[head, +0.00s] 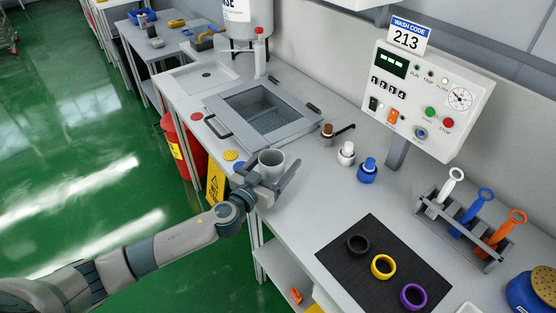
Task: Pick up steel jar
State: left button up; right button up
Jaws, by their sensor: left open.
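A steel jar (271,159), a light grey open cylinder, stands upright on the grey counter near its front edge. My left gripper (274,180) comes in from the lower left and is open. Its fingers point away from me, one on the left side of the jar and one on the right, at the jar's lower part. The front lower part of the jar is hidden by the gripper. I cannot tell whether the fingers touch it. My right gripper is not in view.
A basin with a framed lid (226,122) lies behind the jar. White (346,153) and blue (367,170) bottles stand to the right. A black mat (340,260) with three rings and a brush rack (463,238) are further right. Free counter lies between jar and mat.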

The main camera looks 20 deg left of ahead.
pick_arm(q)
jog(key=shift+w, duration=0.15)
jog(key=shift+s+r, duration=0.2)
jog(key=shift+s, duration=0.1)
jog(key=shift+w+f, duration=0.15)
jog(key=shift+c, duration=0.9)
jog(key=c, duration=1.1)
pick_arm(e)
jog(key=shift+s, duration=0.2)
pick_arm(q)
jog(key=shift+r, duration=0.35)
